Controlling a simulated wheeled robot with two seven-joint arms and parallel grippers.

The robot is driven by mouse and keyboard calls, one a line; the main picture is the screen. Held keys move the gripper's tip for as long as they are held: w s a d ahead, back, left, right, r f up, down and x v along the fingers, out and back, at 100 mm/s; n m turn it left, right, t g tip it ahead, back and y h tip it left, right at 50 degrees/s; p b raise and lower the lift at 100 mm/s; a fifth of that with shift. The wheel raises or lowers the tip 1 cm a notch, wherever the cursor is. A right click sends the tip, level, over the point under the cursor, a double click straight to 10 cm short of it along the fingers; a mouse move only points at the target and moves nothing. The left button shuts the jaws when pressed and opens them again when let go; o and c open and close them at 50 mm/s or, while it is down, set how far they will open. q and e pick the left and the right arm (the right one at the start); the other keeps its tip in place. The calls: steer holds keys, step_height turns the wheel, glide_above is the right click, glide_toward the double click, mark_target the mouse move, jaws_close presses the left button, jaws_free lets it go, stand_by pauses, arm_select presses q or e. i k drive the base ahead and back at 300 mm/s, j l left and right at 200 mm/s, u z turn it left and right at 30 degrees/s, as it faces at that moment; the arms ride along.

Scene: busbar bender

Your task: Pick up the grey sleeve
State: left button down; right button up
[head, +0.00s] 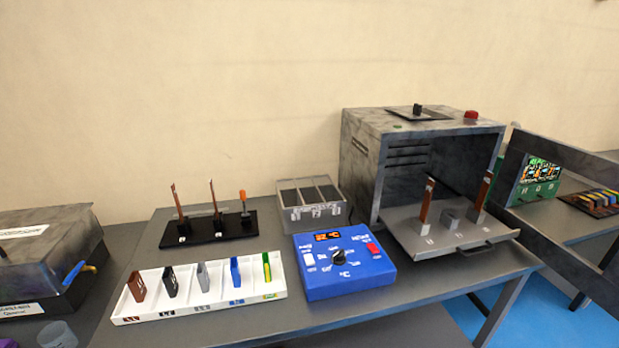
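The grey sleeve (203,276) stands upright in the middle slot of a white tray (190,312) at the front left of the table. In the same tray, a brown sleeve (137,287) and a black sleeve (170,281) stand to its left. A blue sleeve (235,272) and a green-yellow sleeve (267,266) stand to its right. Neither of my grippers shows in the head view.
A blue control box (345,283) sits right of the tray. Behind are a black stand (205,240) with upright bars and a grey bin (312,217). An open oven (365,165) with a pulled-out shelf (420,240) stands right. A dark case (45,262) is left.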

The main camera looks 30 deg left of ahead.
mark_target(203, 277)
steer(key=u, duration=0.5)
steer(key=i+u, duration=0.15)
steer(key=u, duration=0.35)
steer(key=i+u, duration=0.1)
steer(key=u, duration=0.9)
steer(key=z, duration=1.9)
steer(key=u, duration=1.9)
steer(key=i+l, duration=0.05)
